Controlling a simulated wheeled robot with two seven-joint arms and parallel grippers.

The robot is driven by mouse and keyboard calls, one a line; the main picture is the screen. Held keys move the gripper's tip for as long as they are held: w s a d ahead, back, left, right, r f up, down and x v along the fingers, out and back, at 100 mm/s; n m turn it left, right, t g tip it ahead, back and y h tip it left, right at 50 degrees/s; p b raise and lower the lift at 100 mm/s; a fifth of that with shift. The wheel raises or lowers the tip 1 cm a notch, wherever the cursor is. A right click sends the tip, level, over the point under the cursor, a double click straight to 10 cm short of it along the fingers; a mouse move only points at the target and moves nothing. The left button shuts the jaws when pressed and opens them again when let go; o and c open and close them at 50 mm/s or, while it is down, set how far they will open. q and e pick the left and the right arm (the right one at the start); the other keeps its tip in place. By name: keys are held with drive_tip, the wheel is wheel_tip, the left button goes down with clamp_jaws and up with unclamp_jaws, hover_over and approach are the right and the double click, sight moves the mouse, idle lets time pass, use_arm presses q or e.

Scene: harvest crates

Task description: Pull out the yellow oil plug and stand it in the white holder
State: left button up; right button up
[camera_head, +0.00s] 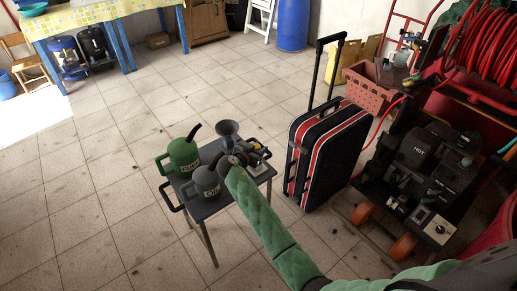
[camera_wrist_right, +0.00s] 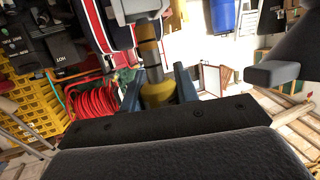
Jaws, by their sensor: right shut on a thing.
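My right gripper (camera_head: 232,160) is at the small dark table, over its right part, beside the grey funnel. In the right wrist view, my right gripper (camera_wrist_right: 158,90) is shut on the yellow oil plug (camera_wrist_right: 156,94), with a finger on each side. A dark stem runs from the plug toward a pale grey part (camera_wrist_right: 137,12) at the top of that view; I cannot tell whether they touch. The head view hides the plug. A small white block (camera_head: 437,228) with a dark spot on top sits on the machine at the right; I cannot tell if it is the holder. My left gripper is not in view.
A green fuel can (camera_head: 181,156), a grey oil can (camera_head: 206,183) and a funnel (camera_head: 228,130) crowd the small table (camera_head: 240,190). A striped suitcase (camera_head: 325,150) stands to its right, before the machine marked HOT (camera_head: 425,150). Floor to the left is clear.

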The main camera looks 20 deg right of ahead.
drive_tip(key=shift+f+b, duration=1.7)
drive_tip(key=shift+f, duration=0.05)
drive_tip(key=o, duration=1.1)
drive_tip(key=shift+c, duration=0.2)
drive_tip(key=shift+a, duration=0.1)
drive_tip(key=b+v, duration=0.1)
drive_tip(key=v, duration=0.5)
drive_tip(key=shift+s+a, duration=0.15)
drive_tip(key=shift+s+a+r, duration=0.35)
drive_tip(key=shift+s+a, duration=0.05)
drive_tip(key=shift+a, duration=0.1)
